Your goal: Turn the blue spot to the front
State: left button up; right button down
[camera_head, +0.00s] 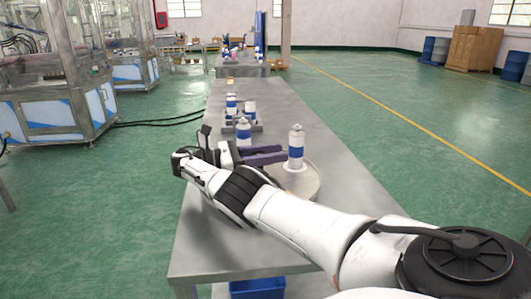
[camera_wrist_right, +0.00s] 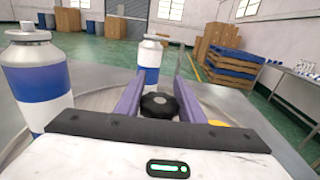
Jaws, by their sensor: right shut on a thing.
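A round grey turntable (camera_head: 312,184) lies on the metal table, partly hidden by my right arm. A black knob (camera_wrist_right: 159,105) rises near its middle in the right wrist view. My right gripper (camera_head: 285,153) has purple fingers and is shut on this knob; the fingers also show in the wrist view (camera_wrist_right: 159,88). A white can with a blue band (camera_head: 296,148) stands upright on the turntable beyond the fingertips. A yellow spot (camera_wrist_right: 217,123) shows on the plate right of the fingers. I cannot make out a blue spot. My left gripper is out of view.
Another blue-banded can (camera_head: 243,132) stands behind my gripper and looks large in the wrist view (camera_wrist_right: 37,85). More cans (camera_head: 231,104) stand farther along the table (camera_head: 300,112). A blue bin (camera_head: 258,288) is below the near edge. The table right of the cans is clear.

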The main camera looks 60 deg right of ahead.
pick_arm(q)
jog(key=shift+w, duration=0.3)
pick_arm(e)
jog(key=shift+s+r+m+g, duration=0.1)
jog(key=shift+m+g, duration=0.2)
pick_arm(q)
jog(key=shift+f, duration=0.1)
pick_arm(e)
jog(key=shift+y, duration=0.3)
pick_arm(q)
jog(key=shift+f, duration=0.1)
pick_arm(e)
jog(key=c, duration=1.2)
grip_release()
